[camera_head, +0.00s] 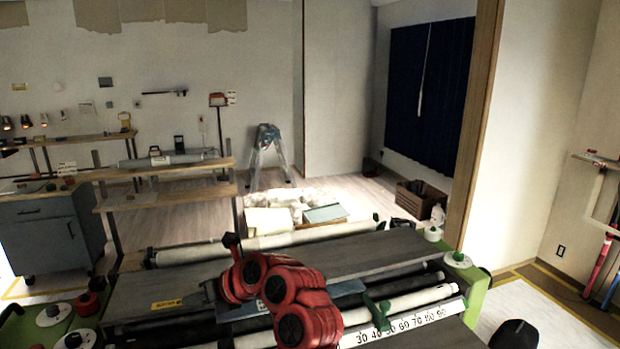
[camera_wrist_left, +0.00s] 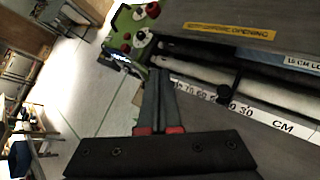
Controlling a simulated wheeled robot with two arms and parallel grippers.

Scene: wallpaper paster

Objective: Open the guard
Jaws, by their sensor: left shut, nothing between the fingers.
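The guard (camera_head: 370,258) is a long grey panel lying flat across the pasting machine, with a yellow label near its left end. In the left wrist view a grey panel (camera_wrist_left: 300,22) with a yellow label about opening fills the top right. My left gripper (camera_wrist_left: 160,80) is shut and empty, with its fingers over the machine near the white ruler strip (camera_wrist_left: 208,97). In the head view my red arm covers part of the machine's middle, and the fingertips are hidden there. I cannot tell whether they touch anything. My right gripper is not in view.
Green end housings with knobs (camera_head: 460,260) bound the machine. Rollers (camera_head: 405,302) lie in front of the panel and a pale roll (camera_head: 290,239) behind it. A workbench (camera_head: 165,160), a stepladder (camera_head: 268,155) and a wooden crate (camera_head: 420,198) stand farther back.

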